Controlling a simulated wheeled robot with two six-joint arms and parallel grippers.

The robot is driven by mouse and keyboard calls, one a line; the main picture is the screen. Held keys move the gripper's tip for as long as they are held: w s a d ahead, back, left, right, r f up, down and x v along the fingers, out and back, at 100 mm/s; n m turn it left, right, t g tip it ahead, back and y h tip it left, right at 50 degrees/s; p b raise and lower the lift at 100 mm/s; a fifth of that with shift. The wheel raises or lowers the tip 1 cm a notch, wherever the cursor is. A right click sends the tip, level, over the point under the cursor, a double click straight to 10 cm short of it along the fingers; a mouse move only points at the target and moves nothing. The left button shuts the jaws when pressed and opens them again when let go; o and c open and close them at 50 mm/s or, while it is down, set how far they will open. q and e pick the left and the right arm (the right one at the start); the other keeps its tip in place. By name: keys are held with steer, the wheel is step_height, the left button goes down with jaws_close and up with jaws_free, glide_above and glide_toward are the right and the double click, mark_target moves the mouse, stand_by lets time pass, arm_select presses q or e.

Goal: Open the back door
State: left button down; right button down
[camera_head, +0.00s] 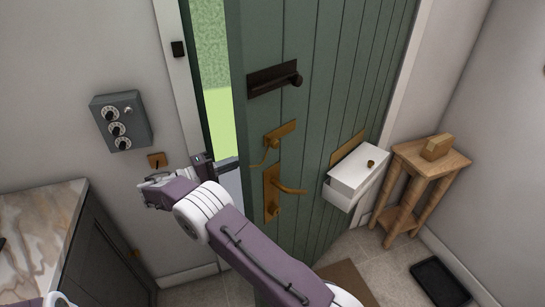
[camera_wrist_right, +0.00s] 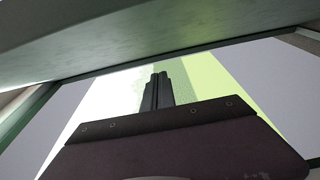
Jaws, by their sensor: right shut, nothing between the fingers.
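The green plank back door (camera_head: 320,90) stands ajar, with a gap along its left edge showing bright green outdoors (camera_head: 212,70). It carries a dark latch handle (camera_head: 275,78) at the top, a brass fitting (camera_head: 280,132) below it, and a brass lever handle (camera_head: 274,193). My right gripper (camera_head: 228,163) is at the gap by the door's free edge, apart from the handles. In the right wrist view its fingers (camera_wrist_right: 158,88) are shut and empty, pointing toward the bright opening. Whether it touches the door I cannot tell. My left gripper is out of view.
A grey box with dials (camera_head: 121,122) is on the wall left of the door. A marble-topped cabinet (camera_head: 40,225) stands at the left. A white box (camera_head: 357,170) is on the door, near a wooden stand (camera_head: 430,160). A black tray (camera_head: 440,280) lies on the floor.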

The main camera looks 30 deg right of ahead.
steer(key=s+d+p, duration=0.1)
steer(key=s+d, duration=0.3)
steer(key=d, duration=0.5)
steer(key=shift+d+f, duration=0.15)
steer(key=shift+d, duration=0.15)
